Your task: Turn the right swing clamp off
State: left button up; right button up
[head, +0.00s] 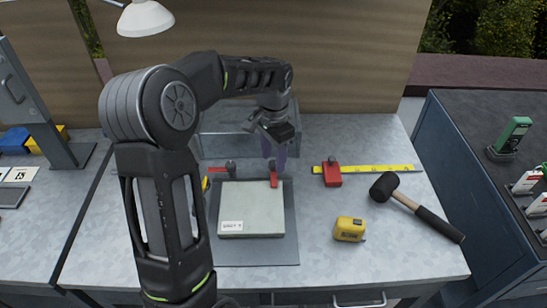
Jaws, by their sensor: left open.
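The right swing clamp (274,181) has a red arm and a dark post. It stands at the back right of a pale block (245,205), and its red arm points toward me over the block's back edge. The block lies on a dark grey base plate (285,245) and bears a white label. My left gripper (275,152) is open, pointing down just behind and above the right clamp; its fingers are small and partly blurred against the clear box. My right gripper is out of view.
A clear box (218,143) stands behind the fixture. A red block (331,173) rests by a yellow ruler (385,169). A black mallet (415,204) and a yellow tape measure (349,229) lie to the right. The bench's front right is clear.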

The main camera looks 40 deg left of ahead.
pick_arm(q)
jog(key=shift+f, duration=0.5)
jog(key=shift+c, duration=0.4)
grip_shut()
